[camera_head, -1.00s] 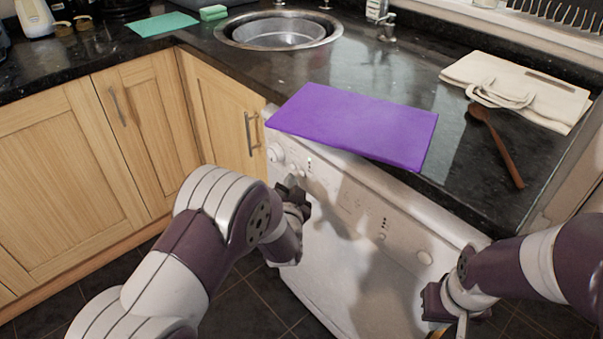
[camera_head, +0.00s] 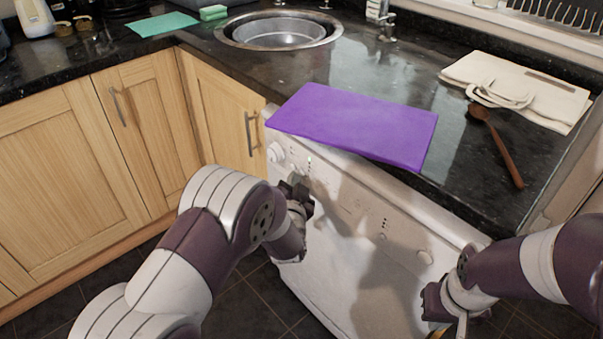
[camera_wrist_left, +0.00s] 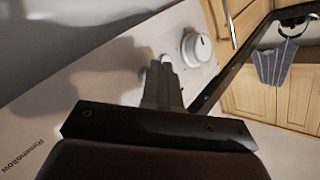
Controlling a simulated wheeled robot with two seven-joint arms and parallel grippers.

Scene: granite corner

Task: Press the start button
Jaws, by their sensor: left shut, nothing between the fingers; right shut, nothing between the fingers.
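My left gripper (camera_head: 297,181) is shut and empty at the left part of the panel. In the left wrist view its fingertips (camera_wrist_left: 163,72) overlap small round buttons (camera_wrist_left: 166,59) beside the knob (camera_wrist_left: 196,49). I cannot tell whether they touch, or which button is the start button. My right gripper (camera_head: 430,302) is shut and empty in front of the appliance's lower right.
A purple board (camera_head: 352,124) lies on the dark counter above the panel and overhangs its edge. A wooden spoon (camera_head: 497,147) and a cream bag (camera_head: 520,88) lie to the right. A metal sink (camera_head: 232,33) is behind. Wooden cupboards (camera_head: 60,180) stand left.

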